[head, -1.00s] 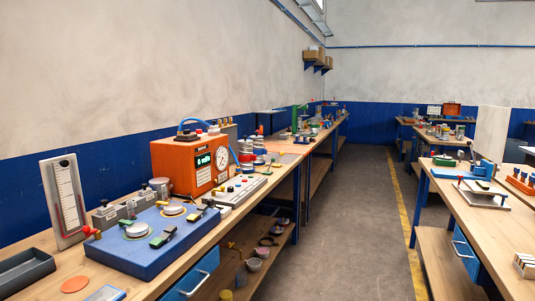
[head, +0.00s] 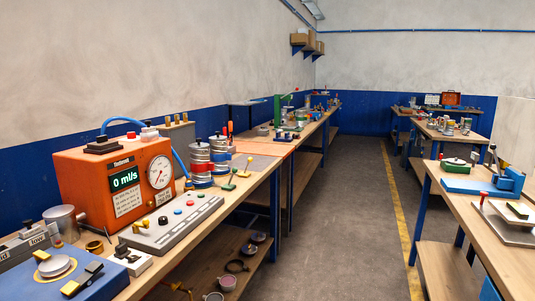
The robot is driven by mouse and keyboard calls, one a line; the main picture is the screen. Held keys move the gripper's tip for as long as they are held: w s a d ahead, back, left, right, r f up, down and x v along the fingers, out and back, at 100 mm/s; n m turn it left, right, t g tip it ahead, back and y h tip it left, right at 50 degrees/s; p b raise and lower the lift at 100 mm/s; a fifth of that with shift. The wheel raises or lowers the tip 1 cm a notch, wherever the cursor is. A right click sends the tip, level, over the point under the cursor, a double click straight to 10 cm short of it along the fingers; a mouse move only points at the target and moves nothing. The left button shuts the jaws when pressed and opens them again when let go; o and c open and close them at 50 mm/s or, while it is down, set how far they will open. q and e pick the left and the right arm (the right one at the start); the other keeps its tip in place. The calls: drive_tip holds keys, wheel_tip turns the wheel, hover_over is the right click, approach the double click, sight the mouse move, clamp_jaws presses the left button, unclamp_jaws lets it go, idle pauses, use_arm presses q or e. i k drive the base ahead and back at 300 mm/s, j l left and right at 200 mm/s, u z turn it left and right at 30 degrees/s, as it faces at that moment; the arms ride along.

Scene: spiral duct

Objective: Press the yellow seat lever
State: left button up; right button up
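No part is plainly marked as the seat lever, so I cannot tell which yellow part it is. A yellow lever-like part (head: 139,224) sits at the near end of the grey button panel (head: 172,222). A yellow-knobbed part (head: 504,166) shows on the right bench. Neither of my grippers is in view.
An orange meter box (head: 115,185) with a dial stands on the left bench (head: 262,178). A blue block (head: 65,282) lies at the near left. The right bench (head: 480,222) stands opposite. The grey aisle floor (head: 335,220) between them is clear.

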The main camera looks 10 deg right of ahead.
sight(250, 159)
drive_tip(key=i+l+z, duration=0.1)
drive_tip(key=i+l, duration=0.8)
drive_tip(key=i, duration=0.15)
